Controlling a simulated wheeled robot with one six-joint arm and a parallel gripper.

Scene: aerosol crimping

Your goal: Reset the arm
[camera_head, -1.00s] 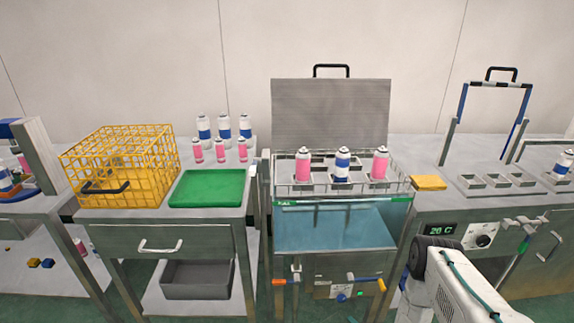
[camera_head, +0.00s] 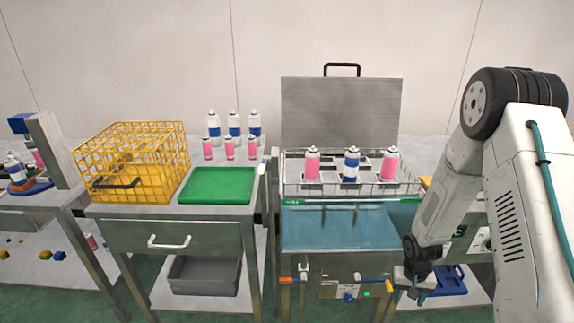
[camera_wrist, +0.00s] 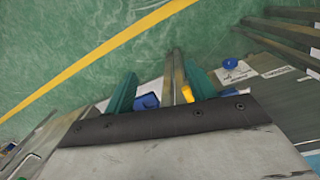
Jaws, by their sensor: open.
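My arm is folded at the right of the head view, its upper link raised and its forearm hanging down. My gripper (camera_head: 416,290) points down in front of the water bath's lower right side. In the wrist view my gripper (camera_wrist: 160,90) shows two teal fingers spread apart with nothing held between them. Behind the fingers are the green floor, a table leg and a blue object (camera_wrist: 147,101) lower down. The arm hides most of the bench on the right.
The water bath (camera_head: 340,228) has its lid open, with pink and blue-white cans in its rack. A yellow basket (camera_head: 135,160), a green tray (camera_head: 218,186) and several cans stand on the left table. A blue tray (camera_head: 450,281) lies on the lower shelf at right.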

